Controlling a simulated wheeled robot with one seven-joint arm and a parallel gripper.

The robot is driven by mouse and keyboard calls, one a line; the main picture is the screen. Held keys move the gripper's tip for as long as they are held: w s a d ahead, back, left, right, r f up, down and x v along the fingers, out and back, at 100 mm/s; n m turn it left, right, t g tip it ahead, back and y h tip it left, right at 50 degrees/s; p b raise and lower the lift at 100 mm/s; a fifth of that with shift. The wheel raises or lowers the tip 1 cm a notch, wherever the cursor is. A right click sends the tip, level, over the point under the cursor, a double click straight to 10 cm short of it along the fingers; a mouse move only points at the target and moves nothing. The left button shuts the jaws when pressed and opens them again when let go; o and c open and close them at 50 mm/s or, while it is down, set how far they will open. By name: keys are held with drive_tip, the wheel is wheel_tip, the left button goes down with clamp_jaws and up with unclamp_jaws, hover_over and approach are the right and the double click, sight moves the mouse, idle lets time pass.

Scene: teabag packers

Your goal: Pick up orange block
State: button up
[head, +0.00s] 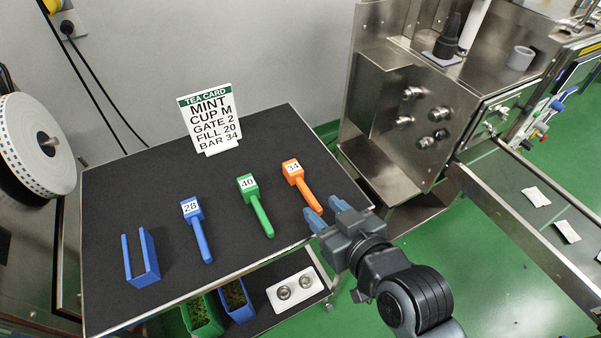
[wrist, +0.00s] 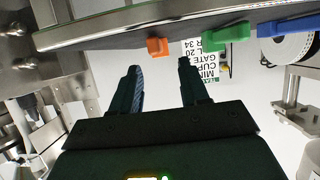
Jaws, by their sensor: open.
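The orange block (head: 294,172) is a square head marked 34 with a long handle pointing toward the front right. It lies on the dark table top (head: 140,185), right of the green and blue ones. In the wrist view the orange block (wrist: 157,46) shows near the top, beyond my fingertips. My gripper (head: 323,212) is open and empty, close to the handle's end at the table's right front edge. In the wrist view my gripper (wrist: 160,64) has its two fingers apart with nothing between them.
A green block (head: 250,189) marked 40, a blue block (head: 192,211) marked 28 and a blue slotted holder (head: 146,262) lie to the left. A tea card (head: 210,118) reading BAR 34 stands at the back. A steel machine (head: 395,125) stands right of the table.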

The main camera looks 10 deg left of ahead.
sight(314, 201)
drive_tip(key=shift+d+f+p+x, duration=0.15)
drive_tip(key=shift+p+x, duration=0.1)
drive_tip(key=shift+x, duration=1.1)
drive_tip(key=shift+d+f+p+x, duration=0.1)
drive_tip(key=shift+f+p+x, duration=0.1)
drive_tip(key=shift+x, duration=1.15)
drive_tip(key=shift+a, duration=0.1)
drive_tip(key=shift+c, duration=0.3)
clamp_jaws()
